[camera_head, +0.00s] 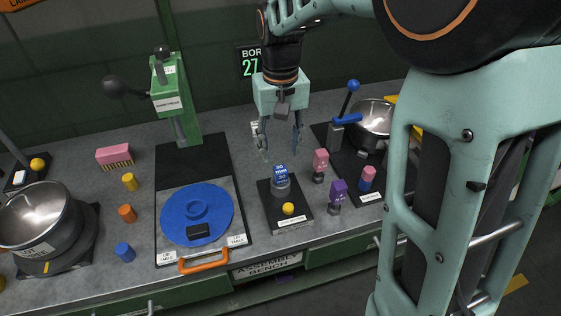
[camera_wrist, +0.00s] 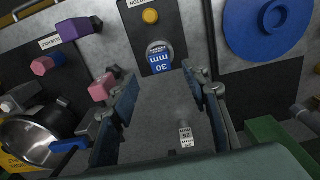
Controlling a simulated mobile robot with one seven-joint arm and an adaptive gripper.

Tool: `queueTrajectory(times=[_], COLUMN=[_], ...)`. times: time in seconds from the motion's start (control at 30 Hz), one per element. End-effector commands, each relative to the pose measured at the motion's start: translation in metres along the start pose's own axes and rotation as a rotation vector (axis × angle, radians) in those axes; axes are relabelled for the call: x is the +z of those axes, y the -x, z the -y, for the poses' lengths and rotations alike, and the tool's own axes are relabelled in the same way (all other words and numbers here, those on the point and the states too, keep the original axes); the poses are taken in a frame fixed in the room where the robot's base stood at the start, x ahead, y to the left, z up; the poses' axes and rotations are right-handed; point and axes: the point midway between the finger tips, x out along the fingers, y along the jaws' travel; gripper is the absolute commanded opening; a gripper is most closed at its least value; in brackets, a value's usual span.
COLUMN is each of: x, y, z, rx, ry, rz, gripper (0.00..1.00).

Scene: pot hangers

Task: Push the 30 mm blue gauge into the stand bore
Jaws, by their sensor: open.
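The blue gauge (camera_head: 280,176), marked 30 mm, stands at the grey round bore of the stand (camera_head: 300,220). In the wrist view the gauge (camera_wrist: 160,62) shows its blue label, with a grey round part beside it. How deep it sits in the bore I cannot tell. My gripper (camera_head: 281,150) is open and empty, pointing down above and slightly behind the gauge. In the wrist view its two fingers (camera_wrist: 163,85) are spread apart, with the gauge just beyond the tips, between them. No contact with the gauge is visible.
A yellow button (camera_head: 288,208) is on the stand's front. Pink (camera_head: 320,163) and purple (camera_head: 338,192) gauges stand to its right. A press with a blue disc (camera_head: 180,215) is to the left. A small block marked 25 (camera_wrist: 186,136) lies behind. Pots stand at both sides.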

Motion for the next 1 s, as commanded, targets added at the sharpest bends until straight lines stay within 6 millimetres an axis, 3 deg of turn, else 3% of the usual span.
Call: queueTrajectory(times=[0.1, 0.3, 0.83, 1.0], x=[-0.001, 0.0, -0.001, -0.013], y=[0.02, 0.035, 0.036, 0.037], z=[0.0, 0.0, -0.002, -0.022], rx=[0.0, 0.0, -0.004, -0.054], ry=[0.0, -0.001, -0.005, -0.054], rz=[-0.003, -0.001, -0.004, -0.067], gripper=[0.43, 0.43, 0.43, 0.43])
